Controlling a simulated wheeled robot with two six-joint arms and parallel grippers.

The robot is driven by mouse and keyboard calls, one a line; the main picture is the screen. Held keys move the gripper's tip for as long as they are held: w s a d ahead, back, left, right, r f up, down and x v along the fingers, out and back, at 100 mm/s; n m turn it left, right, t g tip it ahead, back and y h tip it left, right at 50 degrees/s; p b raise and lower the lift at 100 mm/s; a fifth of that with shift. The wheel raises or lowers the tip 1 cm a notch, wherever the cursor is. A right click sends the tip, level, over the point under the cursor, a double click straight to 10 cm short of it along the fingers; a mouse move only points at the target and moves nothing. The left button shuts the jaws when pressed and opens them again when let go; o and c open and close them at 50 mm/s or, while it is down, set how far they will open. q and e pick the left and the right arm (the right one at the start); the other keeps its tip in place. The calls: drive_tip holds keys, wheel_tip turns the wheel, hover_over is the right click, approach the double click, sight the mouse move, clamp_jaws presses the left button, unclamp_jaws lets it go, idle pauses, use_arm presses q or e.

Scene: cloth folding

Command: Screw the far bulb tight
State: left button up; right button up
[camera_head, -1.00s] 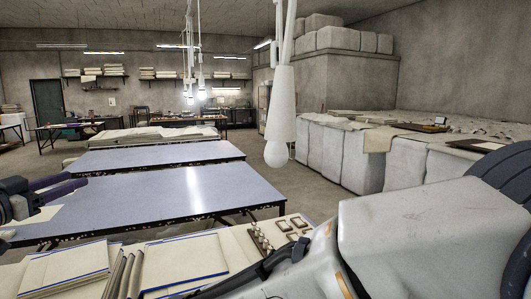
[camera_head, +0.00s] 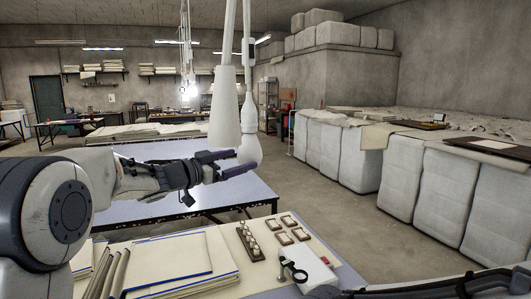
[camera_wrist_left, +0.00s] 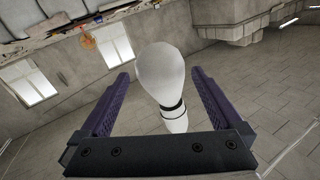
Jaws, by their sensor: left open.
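Two white lamps hang close together in the head view. The nearer is a long white cone (camera_head: 225,112); no bulb shows clearly under it. Slightly right and behind it, a slim white socket hangs on a cord with a rounded white bulb (camera_head: 249,147) at its lower end, seemingly the far bulb. My left gripper (camera_head: 238,161) reaches in from the left at bulb height, purple fingers open. In the left wrist view the bulb (camera_wrist_left: 160,70) stands between the open fingers, with a gap on both sides and a dark ring at its neck. My right gripper is not clearly visible.
A bench below holds folded cloths (camera_head: 180,258), a rack of small bulbs (camera_head: 250,245), several small square frames (camera_head: 290,228) and a white box (camera_head: 305,268). A blue-topped table (camera_head: 180,195) stands behind. Wrapped bales (camera_head: 395,165) line the right. Part of my right arm shows lower right.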

sight(257, 154)
use_arm(q)
drive_tip(key=p+x, duration=0.2)
drive_tip(key=x, duration=0.4)
drive_tip(key=shift+d+r, duration=0.1)
drive_tip(key=shift+x, duration=0.8)
